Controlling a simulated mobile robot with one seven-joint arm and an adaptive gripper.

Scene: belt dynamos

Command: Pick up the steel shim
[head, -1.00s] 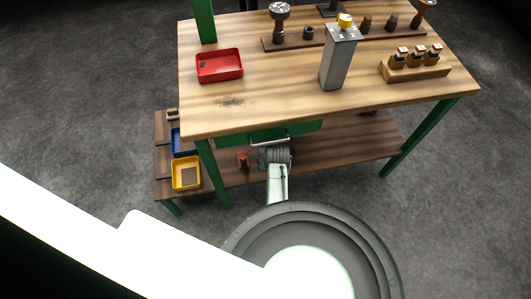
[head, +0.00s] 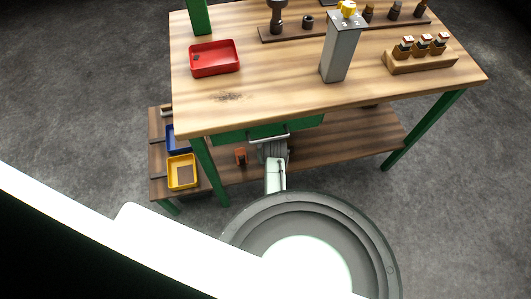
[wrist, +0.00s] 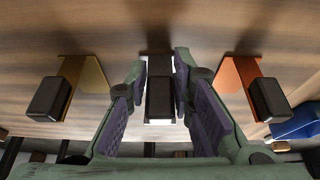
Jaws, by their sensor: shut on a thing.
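In the wrist view the steel shim (wrist: 159,66) is a pale grey plate with a dark block on it, in the middle of a row of three. My gripper (wrist: 161,72) has its fingers on both sides of this middle piece and is shut on it. In the head view my gripper (head: 274,150) shows only in part, at the lower shelf under the bench front; my arm hides much there and the steel shim cannot be made out.
A brass shim (wrist: 93,75) stands left and a copper shim (wrist: 228,76) right of the gripper, close to the fingers. The copper one shows on the lower shelf (head: 330,140). A green drawer (head: 235,135) with a handle is just above. Blue and yellow bins (head: 182,158) stand left.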

